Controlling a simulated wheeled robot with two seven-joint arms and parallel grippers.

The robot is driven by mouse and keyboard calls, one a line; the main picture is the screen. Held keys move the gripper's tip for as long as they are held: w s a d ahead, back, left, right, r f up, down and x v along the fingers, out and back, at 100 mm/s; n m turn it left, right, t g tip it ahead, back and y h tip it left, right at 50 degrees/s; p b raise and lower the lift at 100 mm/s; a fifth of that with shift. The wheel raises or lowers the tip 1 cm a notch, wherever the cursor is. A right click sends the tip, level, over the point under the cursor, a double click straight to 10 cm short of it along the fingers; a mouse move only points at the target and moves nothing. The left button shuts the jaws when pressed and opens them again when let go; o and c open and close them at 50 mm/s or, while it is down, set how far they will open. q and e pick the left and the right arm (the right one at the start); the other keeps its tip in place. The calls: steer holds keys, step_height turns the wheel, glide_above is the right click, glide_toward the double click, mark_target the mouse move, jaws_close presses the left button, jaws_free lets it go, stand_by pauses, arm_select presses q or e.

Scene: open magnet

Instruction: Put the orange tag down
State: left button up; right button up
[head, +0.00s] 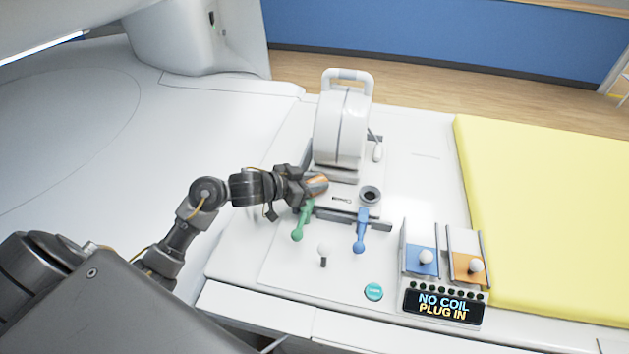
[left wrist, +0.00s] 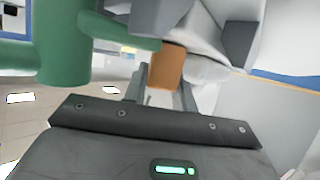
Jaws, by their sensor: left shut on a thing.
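The orange tag (head: 317,183) is at the tip of my left gripper (head: 311,186), in front of the white upright device (head: 341,130). The gripper is shut on it and partly covers it. In the left wrist view the orange tag (left wrist: 167,67) shows as an upright orange block among grey gripper parts. A green part fills the upper left of that view, close to the camera. I cannot tell whether the tag touches the surface below. My right gripper is not in view.
A green lever (head: 301,222) stands just below the gripper, and a blue lever (head: 361,230) to its right. A dark round socket (head: 370,194), a white-knobbed stick (head: 324,252) and a teal button (head: 374,291) are nearby. The display (head: 443,306) reads "NO COIL PLUG IN".

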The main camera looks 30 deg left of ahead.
arm_select(q)
steer(key=shift+f, duration=0.15)
steer(key=o, duration=0.7)
steer(key=shift+r, duration=0.25)
steer(key=v, duration=1.2)
steer(key=shift+a+f, duration=0.1)
